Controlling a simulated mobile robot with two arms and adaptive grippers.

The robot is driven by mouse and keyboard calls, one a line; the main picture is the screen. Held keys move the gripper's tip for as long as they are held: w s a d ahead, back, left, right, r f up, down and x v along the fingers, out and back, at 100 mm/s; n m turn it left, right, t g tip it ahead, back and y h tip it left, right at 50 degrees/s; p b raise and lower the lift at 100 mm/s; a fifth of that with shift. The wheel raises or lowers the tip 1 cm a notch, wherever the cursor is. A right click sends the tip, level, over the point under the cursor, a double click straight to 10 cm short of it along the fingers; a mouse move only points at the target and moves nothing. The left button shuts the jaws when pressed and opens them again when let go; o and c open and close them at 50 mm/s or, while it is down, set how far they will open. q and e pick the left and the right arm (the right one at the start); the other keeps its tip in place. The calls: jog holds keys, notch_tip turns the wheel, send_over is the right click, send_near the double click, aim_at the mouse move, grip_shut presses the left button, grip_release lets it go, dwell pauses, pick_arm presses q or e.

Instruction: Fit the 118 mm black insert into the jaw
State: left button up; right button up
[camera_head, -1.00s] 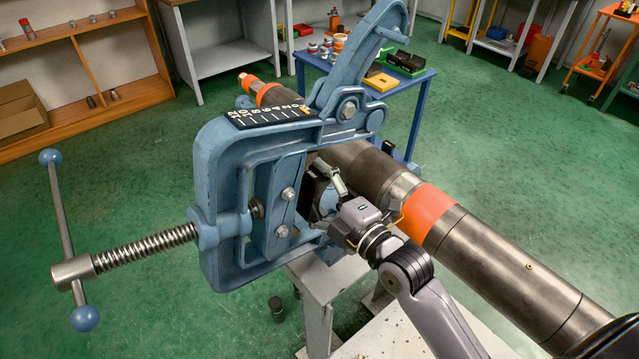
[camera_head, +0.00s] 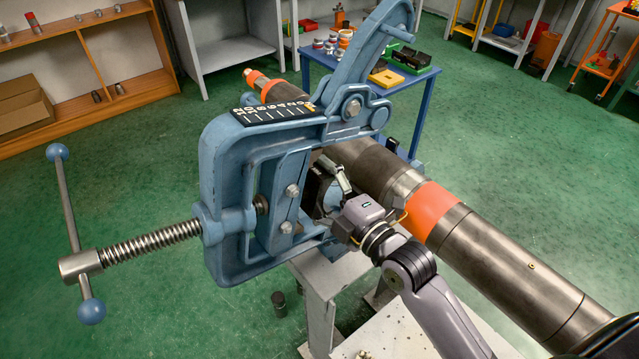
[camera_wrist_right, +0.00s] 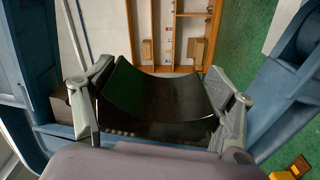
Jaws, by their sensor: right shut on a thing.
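The blue pipe vise (camera_head: 216,170) stands at the centre left in the head view, its long screw pointing left. A dark pipe (camera_head: 485,260) with orange bands runs through it. My right gripper (camera_head: 332,190) is inside the vise frame, beside the sliding jaw (camera_head: 287,190). It is shut on the black insert (camera_wrist_right: 160,92), a curved glossy piece lying between its two fingers in the right wrist view. In the head view the insert is mostly hidden by the jaw and gripper; I cannot tell if it touches the jaw. My left gripper is not in view.
The vise frame surrounds my right gripper closely, and the pipe lies just behind it. A grey stand (camera_head: 318,285) is below. A blue table (camera_head: 425,78) with small parts stands behind. Wooden shelves (camera_head: 100,55) are at the back left. Green floor is open around.

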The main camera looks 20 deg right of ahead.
jog(key=shift+p, duration=0.5)
dwell(0.8)
jog(key=shift+s+a+r+p, duration=0.25)
jog(key=shift+a+p, duration=0.15)
jog(key=shift+a, duration=0.25)
jog(key=shift+s+a+r+p, duration=0.2)
jog(key=shift+a+p, duration=0.2)
jog(key=shift+a, duration=0.25)
dwell(0.4)
jog(key=o, duration=1.3)
jog(key=shift+f, duration=0.1)
jog(key=shift+s, duration=0.15)
jog(key=v, duration=1.1)
jog(key=shift+s+d, duration=0.15)
jog(key=shift+s, duration=0.25)
